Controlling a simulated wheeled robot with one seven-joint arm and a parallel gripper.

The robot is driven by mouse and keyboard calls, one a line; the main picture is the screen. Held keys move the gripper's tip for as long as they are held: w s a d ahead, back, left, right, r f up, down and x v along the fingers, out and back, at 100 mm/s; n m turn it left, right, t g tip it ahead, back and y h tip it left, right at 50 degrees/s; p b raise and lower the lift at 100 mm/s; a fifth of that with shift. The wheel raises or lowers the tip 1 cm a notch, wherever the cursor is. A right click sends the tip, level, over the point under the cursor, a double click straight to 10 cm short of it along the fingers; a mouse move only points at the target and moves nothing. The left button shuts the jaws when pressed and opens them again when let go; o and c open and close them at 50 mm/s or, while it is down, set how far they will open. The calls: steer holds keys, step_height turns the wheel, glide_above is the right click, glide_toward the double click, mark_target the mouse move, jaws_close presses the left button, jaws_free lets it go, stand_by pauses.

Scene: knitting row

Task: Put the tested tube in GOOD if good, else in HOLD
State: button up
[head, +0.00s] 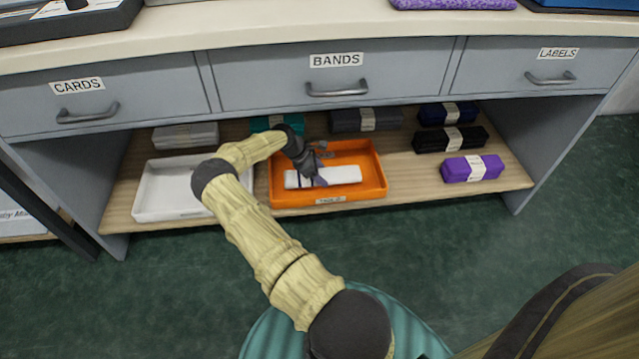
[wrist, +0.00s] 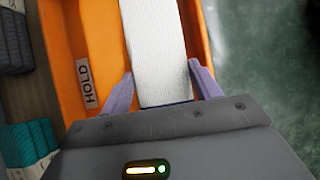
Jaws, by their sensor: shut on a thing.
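A white knitted tube (head: 345,175) lies lengthwise in the orange tray (head: 376,190) on the low shelf. My gripper (head: 317,172) reaches down into this tray and is shut on the tube near its left part. In the wrist view my gripper (wrist: 163,82) has one purple finger on each side of the ribbed white tube (wrist: 155,40). A label reading HOLD (wrist: 86,84) is on the orange tray (wrist: 70,30). A white tray (head: 160,190) stands to the left, partly behind my arm; I see no readable label on it. It looks empty where it shows.
Folded banded bundles lie on the shelf: purple (head: 472,168), black (head: 450,139), navy (head: 447,112) and grey ones (head: 185,135). The drawers CARDS, BANDS (head: 336,89) and LABELS hang just above the shelf. Bare shelf (head: 415,185) shows right of the orange tray.

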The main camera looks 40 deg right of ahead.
mark_target(319, 189)
steer(key=shift+a+f+b, duration=0.2)
steer(key=shift+f+b, duration=1.2)
steer(key=shift+f, duration=1.05)
steer(key=shift+f, duration=0.15)
steer(key=o, duration=0.7)
steer(key=shift+o, duration=0.2)
steer(key=p+v, duration=0.5)
steer(key=v, duration=0.6)
steer(key=shift+w+r, duration=0.1)
steer(key=shift+r, duration=0.3)
steer(key=shift+a+r, duration=0.15)
steer(key=shift+a, duration=0.05)
steer(key=shift+w, duration=0.1)
